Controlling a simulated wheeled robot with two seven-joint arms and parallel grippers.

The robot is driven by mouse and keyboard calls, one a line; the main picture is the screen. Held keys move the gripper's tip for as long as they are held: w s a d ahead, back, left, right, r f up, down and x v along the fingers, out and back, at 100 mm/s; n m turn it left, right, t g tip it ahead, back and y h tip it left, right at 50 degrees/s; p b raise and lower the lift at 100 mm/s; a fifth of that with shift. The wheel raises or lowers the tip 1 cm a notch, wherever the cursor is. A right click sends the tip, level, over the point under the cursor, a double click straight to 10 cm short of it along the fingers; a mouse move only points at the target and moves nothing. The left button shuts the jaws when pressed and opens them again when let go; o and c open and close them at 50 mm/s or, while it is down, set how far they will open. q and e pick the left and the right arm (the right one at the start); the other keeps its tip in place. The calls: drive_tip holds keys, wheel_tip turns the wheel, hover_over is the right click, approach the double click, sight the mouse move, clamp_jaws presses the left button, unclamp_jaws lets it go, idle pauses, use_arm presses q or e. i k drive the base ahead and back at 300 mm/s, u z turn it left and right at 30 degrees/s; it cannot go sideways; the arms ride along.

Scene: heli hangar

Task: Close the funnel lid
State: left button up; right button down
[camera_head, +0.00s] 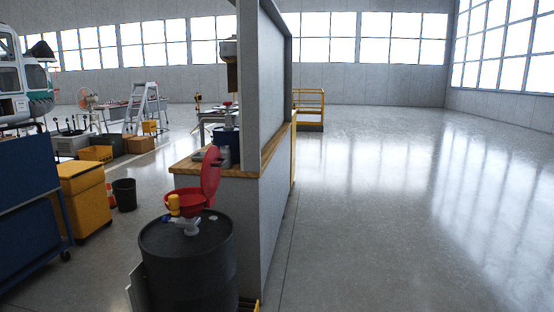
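A red funnel (188,200) sits on top of a dark drum (188,262) at the lower middle left. Its red lid (211,175) is raised, standing nearly upright at the funnel's right side. A yellow part (174,205) shows at the funnel's front left, and a pale fitting (188,226) shows below it on the drum top. Neither of my grippers is in view.
A grey partition (270,120) with a wooden ledge (235,171) stands right behind the drum. A yellow cabinet (84,200), a dark bin (124,194) and a blue cart (28,215) stand at left. The floor (400,220) at right is clear.

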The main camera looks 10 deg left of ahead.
sight(212, 162)
drive_tip(key=u, duration=0.15)
drive_tip(key=i, duration=0.85)
drive_tip(key=u, duration=0.6)
